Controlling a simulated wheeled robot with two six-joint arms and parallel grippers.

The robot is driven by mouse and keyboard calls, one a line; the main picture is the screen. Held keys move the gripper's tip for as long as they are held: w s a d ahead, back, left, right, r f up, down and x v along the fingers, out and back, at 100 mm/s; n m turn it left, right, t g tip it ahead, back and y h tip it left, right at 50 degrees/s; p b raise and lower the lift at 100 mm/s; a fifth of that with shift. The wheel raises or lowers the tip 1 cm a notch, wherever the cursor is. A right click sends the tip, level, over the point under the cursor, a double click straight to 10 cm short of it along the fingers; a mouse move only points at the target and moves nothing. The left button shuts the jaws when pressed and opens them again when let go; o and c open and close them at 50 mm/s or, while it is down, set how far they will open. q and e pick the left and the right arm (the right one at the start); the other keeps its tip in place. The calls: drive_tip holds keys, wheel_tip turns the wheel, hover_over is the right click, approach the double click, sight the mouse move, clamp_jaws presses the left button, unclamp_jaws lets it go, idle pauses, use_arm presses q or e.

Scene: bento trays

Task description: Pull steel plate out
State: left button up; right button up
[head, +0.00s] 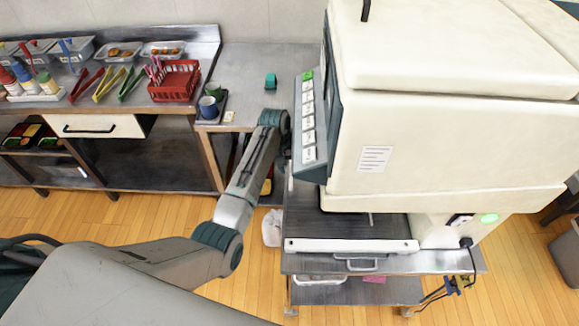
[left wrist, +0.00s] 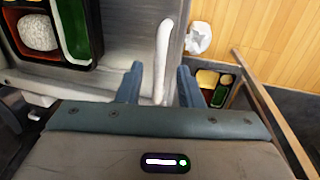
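In the left wrist view, a black bento tray (left wrist: 93,47) with a white food and green compartments lies on the grey plate (left wrist: 128,47). A pale upright handle (left wrist: 162,55) stands to the right of it. My left gripper (left wrist: 158,86) is open, its two blue fingers apart on either side of the handle's lower end; contact cannot be told. In the head view its fingers are hidden by the machine. My right gripper is not in view.
The cream machine (head: 450,130) fills the right, its button panel (head: 309,115) beside my left forearm. A white crumpled bag (head: 271,228) lies on the floor. A counter behind holds a red basket (head: 174,82) and tongs. Wooden floor (head: 235,290) is open in front.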

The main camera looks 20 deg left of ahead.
use_arm(q)
drive_tip(key=shift+d+f, duration=0.15)
drive_tip(key=shift+f, duration=0.5)
clamp_jaws()
